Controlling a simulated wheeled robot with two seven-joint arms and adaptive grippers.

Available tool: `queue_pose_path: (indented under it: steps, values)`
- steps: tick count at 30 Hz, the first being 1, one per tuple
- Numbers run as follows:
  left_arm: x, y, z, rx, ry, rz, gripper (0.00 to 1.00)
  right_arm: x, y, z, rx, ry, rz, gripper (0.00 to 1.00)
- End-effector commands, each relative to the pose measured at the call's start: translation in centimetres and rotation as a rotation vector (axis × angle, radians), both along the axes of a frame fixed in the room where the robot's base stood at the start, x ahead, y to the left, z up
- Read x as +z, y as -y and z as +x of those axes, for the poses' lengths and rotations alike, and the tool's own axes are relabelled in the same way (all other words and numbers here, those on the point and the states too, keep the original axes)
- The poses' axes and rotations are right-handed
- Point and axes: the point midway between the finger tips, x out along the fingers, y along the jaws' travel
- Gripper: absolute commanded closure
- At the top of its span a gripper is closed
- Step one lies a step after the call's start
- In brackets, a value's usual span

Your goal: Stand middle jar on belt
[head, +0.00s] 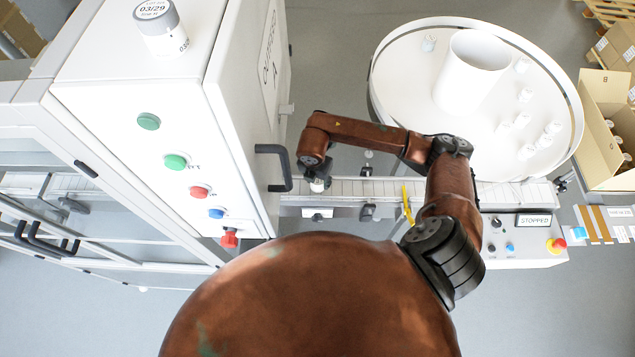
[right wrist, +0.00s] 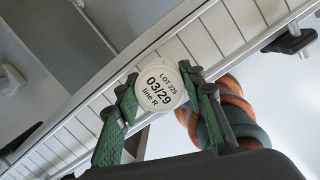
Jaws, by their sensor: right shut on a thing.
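My right gripper (head: 316,178) is over the belt (head: 345,189), close to the white cabinet. It is shut on a small white jar (head: 317,187). In the right wrist view the jar (right wrist: 157,88) sits between the green finger pads, its round lid facing the camera and reading "LOT 225 03/29 line R". The slatted belt (right wrist: 232,28) runs behind and beneath it. I cannot tell whether the jar's base touches the belt; its lower part is hidden. My left gripper is not in view.
The white cabinet (head: 150,110) with a black handle (head: 273,167) stands left of the gripper. A round table (head: 400,75) with several small jars is behind the belt at right. A panel (head: 520,245) reads "STOPPED". An open carton (head: 605,105) stands far right.

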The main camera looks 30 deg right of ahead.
Motion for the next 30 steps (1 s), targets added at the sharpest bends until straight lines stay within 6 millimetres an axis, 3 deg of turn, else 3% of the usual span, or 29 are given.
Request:
queue_pose_path:
  steps: [5, 20, 21, 23, 30]
  values:
    - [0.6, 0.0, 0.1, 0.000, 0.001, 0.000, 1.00, -2.1, -0.1, 0.0, 0.000, -0.002, 0.001, 0.89]
    - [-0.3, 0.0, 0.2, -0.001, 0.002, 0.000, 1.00, -3.1, -0.1, 0.0, 0.003, -0.001, 0.001, 0.89]
    - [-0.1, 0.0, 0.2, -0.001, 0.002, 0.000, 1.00, -3.0, -0.1, 0.0, 0.003, -0.001, 0.001, 0.61]
    - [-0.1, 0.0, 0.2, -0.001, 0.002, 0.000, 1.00, -2.9, -0.1, 0.0, 0.003, -0.001, 0.001, 0.57]
    - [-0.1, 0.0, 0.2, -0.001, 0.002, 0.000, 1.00, -2.9, -0.1, 0.0, 0.003, -0.001, 0.001, 0.56]
